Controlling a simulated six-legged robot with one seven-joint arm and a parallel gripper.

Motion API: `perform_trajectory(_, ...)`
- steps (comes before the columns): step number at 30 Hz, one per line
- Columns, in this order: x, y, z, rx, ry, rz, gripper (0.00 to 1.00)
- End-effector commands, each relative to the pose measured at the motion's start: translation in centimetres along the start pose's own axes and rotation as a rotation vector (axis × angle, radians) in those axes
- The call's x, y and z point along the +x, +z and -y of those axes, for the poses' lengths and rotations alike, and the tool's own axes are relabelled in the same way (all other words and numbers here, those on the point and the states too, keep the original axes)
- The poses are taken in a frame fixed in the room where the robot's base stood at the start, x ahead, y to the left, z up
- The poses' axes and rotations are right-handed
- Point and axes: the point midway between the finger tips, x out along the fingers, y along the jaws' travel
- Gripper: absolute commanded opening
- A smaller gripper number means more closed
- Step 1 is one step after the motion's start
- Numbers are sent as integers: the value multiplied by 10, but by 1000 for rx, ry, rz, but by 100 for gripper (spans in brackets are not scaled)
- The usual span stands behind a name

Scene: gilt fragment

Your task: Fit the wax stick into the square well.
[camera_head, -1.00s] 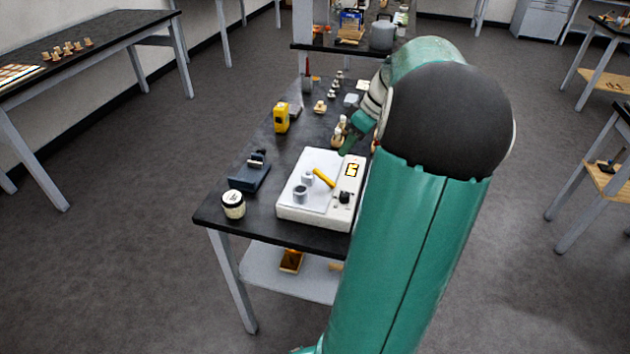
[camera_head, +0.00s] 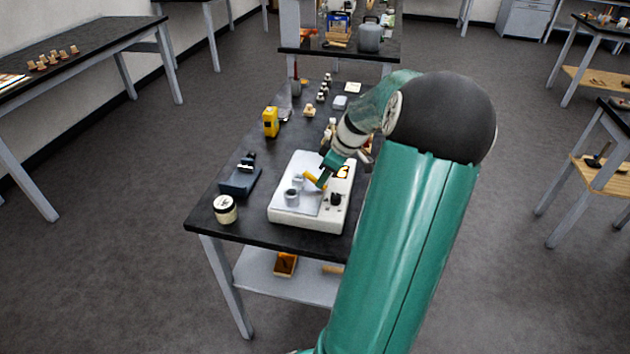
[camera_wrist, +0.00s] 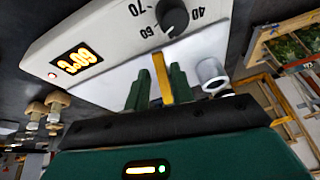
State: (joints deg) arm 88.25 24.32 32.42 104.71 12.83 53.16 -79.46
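The yellow wax stick (camera_head: 313,180) lies on the pale top of a white hot plate (camera_head: 283,215), beside two small grey cups. In the wrist view the wax stick (camera_wrist: 160,75) lies between the two green fingers of my gripper (camera_wrist: 160,80). The fingers look open, with narrow gaps at the tips; I cannot tell whether they touch it. In the head view my gripper (camera_head: 323,178) is at the stick's right end. One grey cup (camera_head: 291,196) stands in front and the other (camera_head: 298,180) behind it. I cannot make out which opening is the square well.
A dark blue device (camera_head: 240,180) and a lidded jar (camera_head: 225,209) stand left of the hot plate. A yellow instrument (camera_head: 270,122) stands farther back. The plate's knob (camera_wrist: 172,15) and lit display (camera_wrist: 75,61) show close in the wrist view. Small pieces stand behind.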

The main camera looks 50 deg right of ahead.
Motion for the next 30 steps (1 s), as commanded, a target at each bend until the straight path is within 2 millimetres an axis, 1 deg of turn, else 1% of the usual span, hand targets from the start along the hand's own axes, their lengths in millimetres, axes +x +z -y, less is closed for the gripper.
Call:
perform_trajectory(1,8,-1,1,-1,-3,0,24)
perform_trajectory(3,14,-1,2,0,-2,0,24)
perform_trajectory(11,17,-2,1,0,-1,0,24)
perform_trajectory(12,17,-2,1,0,-1,0,16)
perform_trajectory(14,17,-2,1,0,-1,0,4)
perform_trajectory(15,16,-2,1,0,-1,0,0)
perform_trajectory(26,16,-2,1,0,0,0,0)
perform_trajectory(30,12,-3,1,-1,1,0,0)
